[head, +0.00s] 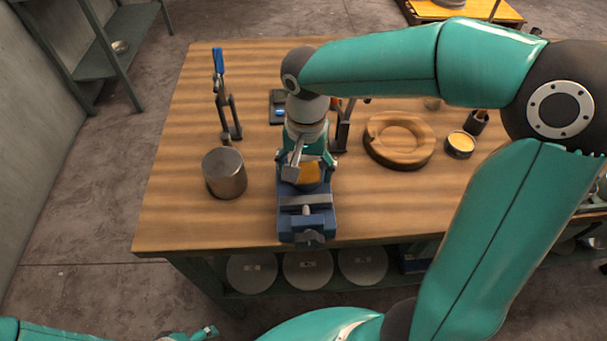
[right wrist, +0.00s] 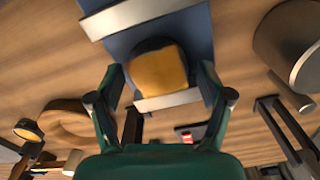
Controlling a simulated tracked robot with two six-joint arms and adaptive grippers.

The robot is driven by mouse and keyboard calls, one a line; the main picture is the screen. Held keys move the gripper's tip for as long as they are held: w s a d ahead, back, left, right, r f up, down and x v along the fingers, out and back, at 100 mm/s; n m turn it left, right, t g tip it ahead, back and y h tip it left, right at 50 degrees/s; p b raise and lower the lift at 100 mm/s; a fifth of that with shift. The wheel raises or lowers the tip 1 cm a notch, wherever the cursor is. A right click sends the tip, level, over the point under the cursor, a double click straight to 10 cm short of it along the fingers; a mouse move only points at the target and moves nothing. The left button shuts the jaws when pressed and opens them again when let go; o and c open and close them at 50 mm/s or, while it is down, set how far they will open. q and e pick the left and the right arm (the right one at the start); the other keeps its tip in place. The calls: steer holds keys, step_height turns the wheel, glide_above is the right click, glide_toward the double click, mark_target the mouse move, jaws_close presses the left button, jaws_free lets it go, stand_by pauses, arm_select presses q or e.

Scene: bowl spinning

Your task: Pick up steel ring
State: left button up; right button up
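No object shows clearly as a steel ring. A dark rounded edge (right wrist: 152,43) borders an orange-tan piece (right wrist: 158,72) in the right wrist view; I cannot tell whether it is the ring. The orange piece (head: 308,174) sits at the blue vise (head: 306,222). My right gripper (head: 307,160) is above the vise, pointing down, its fingers apart. In the right wrist view, my right gripper (right wrist: 162,75) is open with a finger on either side of the orange piece. My left gripper (head: 205,332) shows only partly at the bottom edge, away from the table.
A grey metal cylinder (head: 225,173) stands left of the vise. A blue-tipped clamp-like tool (head: 226,100) stands behind it. A round wooden form (head: 399,140) and a small tin (head: 460,144) lie to the right. The table's front left is clear.

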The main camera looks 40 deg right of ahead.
steer(key=c, duration=1.1)
steer(key=shift+c, duration=0.2)
steer(key=shift+r, duration=0.15)
